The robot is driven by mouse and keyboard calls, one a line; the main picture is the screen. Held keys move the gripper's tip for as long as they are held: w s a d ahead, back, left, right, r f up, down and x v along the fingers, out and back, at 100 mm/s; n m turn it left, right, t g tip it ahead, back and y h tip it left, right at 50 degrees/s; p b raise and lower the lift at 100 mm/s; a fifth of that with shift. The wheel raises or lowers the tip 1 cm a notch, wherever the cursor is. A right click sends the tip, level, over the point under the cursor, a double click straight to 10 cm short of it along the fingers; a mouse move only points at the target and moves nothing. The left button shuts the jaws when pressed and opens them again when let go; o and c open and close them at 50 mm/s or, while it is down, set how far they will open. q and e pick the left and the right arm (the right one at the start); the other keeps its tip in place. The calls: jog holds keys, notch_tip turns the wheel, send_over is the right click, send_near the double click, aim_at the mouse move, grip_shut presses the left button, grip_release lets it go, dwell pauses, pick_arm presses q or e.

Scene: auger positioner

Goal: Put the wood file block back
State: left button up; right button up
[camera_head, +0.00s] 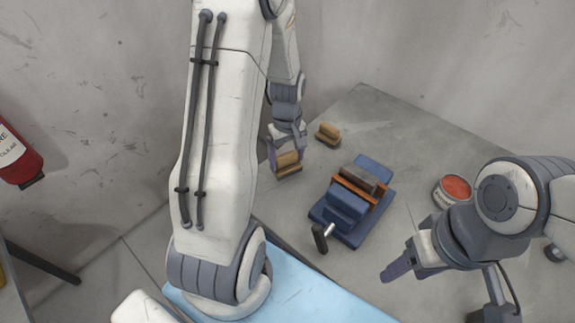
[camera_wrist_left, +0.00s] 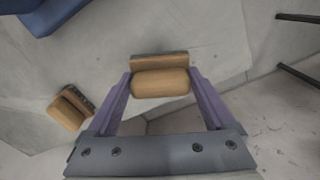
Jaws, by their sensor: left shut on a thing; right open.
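My left gripper (camera_head: 285,152) is shut on a wooden block (camera_head: 289,160) near the table's left edge. In the left wrist view this block (camera_wrist_left: 160,83) sits between the two purple fingers, with a rounded tan grip and a flat base. I cannot tell whether it touches the table. A second, similar wooden block (camera_head: 328,131) with a dark side rests on the table, to the right and farther back; it also shows in the left wrist view (camera_wrist_left: 70,108). My right gripper (camera_head: 402,262) is open and empty over the table's front right.
A blue vise (camera_head: 347,205) with a dark piece clamped between orange-brown jaw faces stands mid-table, its handle (camera_head: 321,238) toward the front. A tin with red contents (camera_head: 456,188) stands to the right. The grey table (camera_head: 385,112) is clear at the back.

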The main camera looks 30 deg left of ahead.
aim_at(287, 166)
pick_arm(q)
jog(key=shift+f, duration=1.85)
jog(key=shift+s+f, duration=0.1)
